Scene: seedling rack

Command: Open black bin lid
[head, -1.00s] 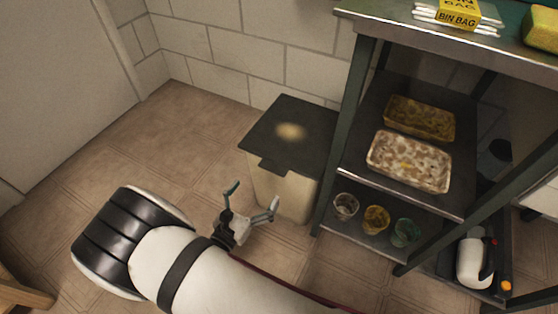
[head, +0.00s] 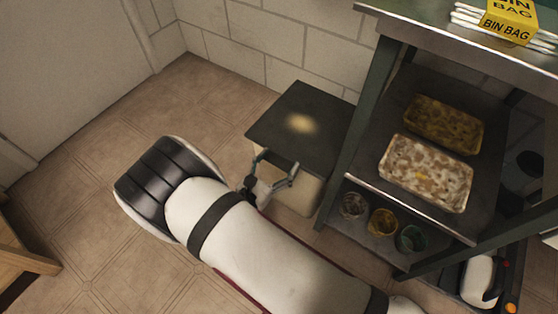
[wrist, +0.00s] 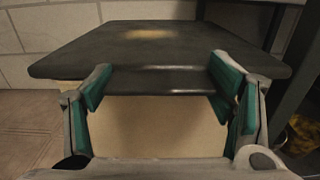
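The bin has a flat black lid (head: 315,112) and a cream body (head: 301,194), and it stands on the floor against the wall, left of the rack. The lid is down. In the wrist view the black lid (wrist: 172,50) fills the upper part, with its front lip across the middle and the cream body (wrist: 155,127) below. My gripper (head: 274,164) is open at the front edge of the bin. In the wrist view its two teal-padded fingers (wrist: 158,82) stand apart on either side of the front lip. I cannot tell whether they touch it.
A metal rack (head: 450,222) stands close to the bin's right side. It holds two trays (head: 428,172), several small pots (head: 382,222) and a yellow bin bag box (head: 510,20) on top. A wooden piece (head: 30,262) is at the lower left. The floor left of the bin is clear.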

